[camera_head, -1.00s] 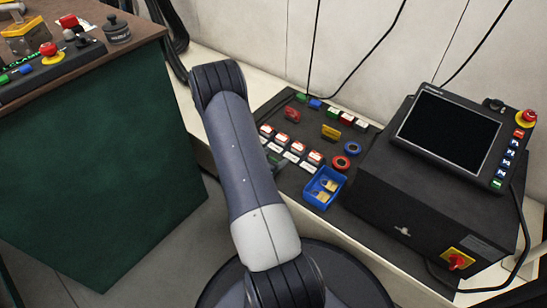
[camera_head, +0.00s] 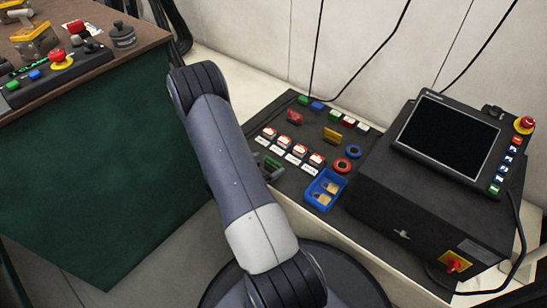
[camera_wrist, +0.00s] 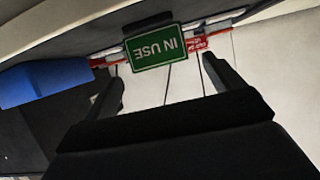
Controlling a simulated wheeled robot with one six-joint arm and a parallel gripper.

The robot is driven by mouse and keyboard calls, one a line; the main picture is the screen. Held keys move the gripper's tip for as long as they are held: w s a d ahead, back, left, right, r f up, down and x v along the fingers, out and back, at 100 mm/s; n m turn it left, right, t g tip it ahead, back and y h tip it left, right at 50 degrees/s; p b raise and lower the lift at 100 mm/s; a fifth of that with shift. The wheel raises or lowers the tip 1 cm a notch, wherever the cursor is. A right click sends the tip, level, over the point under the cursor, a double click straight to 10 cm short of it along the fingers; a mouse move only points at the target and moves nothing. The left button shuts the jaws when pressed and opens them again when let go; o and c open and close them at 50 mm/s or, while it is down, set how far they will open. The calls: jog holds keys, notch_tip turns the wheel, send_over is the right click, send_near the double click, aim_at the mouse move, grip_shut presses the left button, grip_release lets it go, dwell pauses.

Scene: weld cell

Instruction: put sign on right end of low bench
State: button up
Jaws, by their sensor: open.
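A green sign reading "IN USE" (camera_wrist: 155,47) shows upside down in the wrist view, between and just beyond the fingertips of my gripper (camera_wrist: 165,84). My gripper is open, with a finger on either side and a gap to the sign. The low bench (camera_head: 235,78) is the pale surface along the wall. At its right stands a black box with a screen (camera_head: 447,135).
A dark panel on the bench carries buttons, red tags and a blue tray (camera_head: 324,189) with brass padlocks. A red stop button (camera_head: 525,124) is at the box's corner. A green-sided workbench (camera_head: 100,190) stands left. Black cables hang against the wall.

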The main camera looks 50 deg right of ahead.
jog(key=p+v, duration=0.1)
jog(key=v, duration=0.5)
